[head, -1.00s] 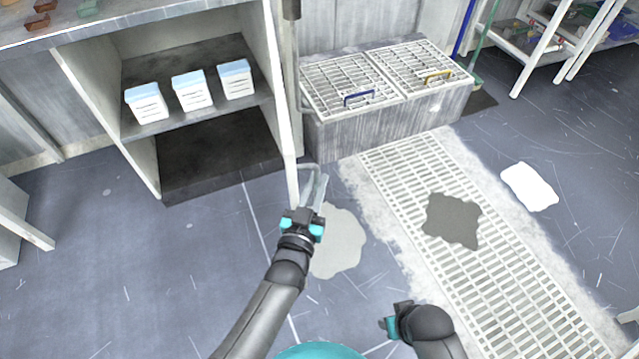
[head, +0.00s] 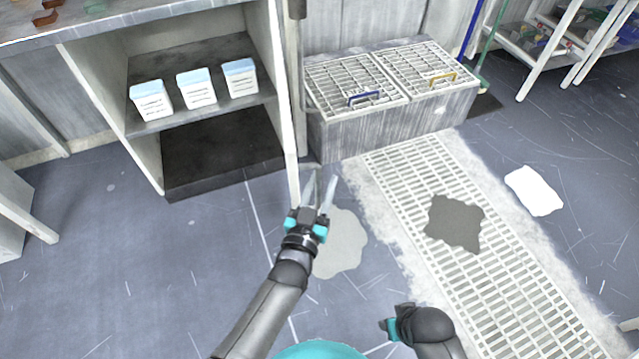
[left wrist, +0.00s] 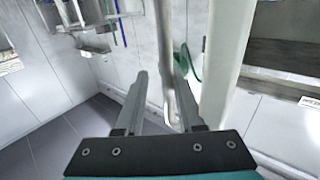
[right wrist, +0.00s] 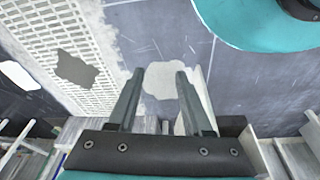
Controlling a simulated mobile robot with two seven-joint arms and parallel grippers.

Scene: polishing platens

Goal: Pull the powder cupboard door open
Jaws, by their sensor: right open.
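The powder cupboard (head: 152,172) stands open at the left of the head view. Its white door (head: 291,140) shows almost edge-on and sticks out from the cupboard's right side towards me. My left gripper (head: 320,181) is at the door's lower near end, its fingers spread apart. In the left wrist view a pale upright bar, seemingly the door handle (left wrist: 168,70), lies between the open fingers, with the white door panel (left wrist: 225,60) to its right. I cannot tell whether the fingers touch the bar. My right gripper (right wrist: 156,75) is open and empty over the floor.
Several white tubs with blue lids (head: 197,88) stand on the cupboard shelf. A grey box with grated lids (head: 375,125) stands to the right of the door. A floor grating (head: 410,180), spill patches (head: 345,245) and a rack (head: 545,55) lie further right. Open floor lies left.

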